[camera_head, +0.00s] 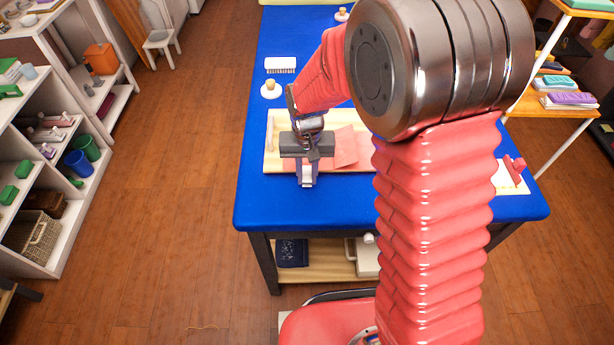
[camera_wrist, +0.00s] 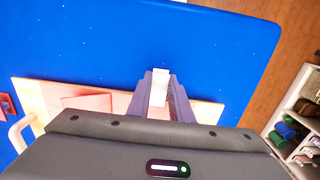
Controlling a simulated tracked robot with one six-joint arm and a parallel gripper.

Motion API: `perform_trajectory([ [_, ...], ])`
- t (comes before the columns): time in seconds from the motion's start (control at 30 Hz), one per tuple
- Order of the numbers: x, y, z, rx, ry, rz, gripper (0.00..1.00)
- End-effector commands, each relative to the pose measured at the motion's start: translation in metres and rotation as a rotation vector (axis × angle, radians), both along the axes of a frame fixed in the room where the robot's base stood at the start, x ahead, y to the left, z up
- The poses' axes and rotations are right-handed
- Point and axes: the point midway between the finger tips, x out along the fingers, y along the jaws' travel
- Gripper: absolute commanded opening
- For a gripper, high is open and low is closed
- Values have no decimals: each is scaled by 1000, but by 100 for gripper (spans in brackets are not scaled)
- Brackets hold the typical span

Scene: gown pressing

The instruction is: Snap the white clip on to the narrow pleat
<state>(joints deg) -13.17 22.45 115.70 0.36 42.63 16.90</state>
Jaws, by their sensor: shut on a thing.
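My gripper (camera_head: 307,179) is over the front edge of the wooden board on the blue table. It is shut on the white clip (camera_wrist: 160,80), which shows as a small white block between the two fingertips in the wrist view. In the head view the clip (camera_head: 307,182) is a small pale spot between the fingers. Pink pleated cloth (camera_head: 347,147) lies on the board to the right of my gripper; it shows in part in the wrist view (camera_wrist: 87,102). I cannot make out the narrow pleat. My arm hides part of the cloth and board.
The wooden board (camera_head: 273,150) has a pale handle at its left end. A brush (camera_head: 281,66) and a round-knobbed piece (camera_head: 271,89) stand behind it. A red item on a white base (camera_head: 512,172) is at the table's right. The blue table's (camera_head: 262,200) front left is clear.

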Motion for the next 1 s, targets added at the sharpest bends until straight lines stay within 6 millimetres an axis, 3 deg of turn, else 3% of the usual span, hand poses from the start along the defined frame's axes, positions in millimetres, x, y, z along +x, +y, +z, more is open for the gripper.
perform_trajectory([
  [0.8, 6, -1, 0, 0, 0, 0, 0],
  [0.83, 6, -1, 0, 0, 0, 0, 20],
  [1.0, 6, -1, 0, 0, 0, 0, 32],
])
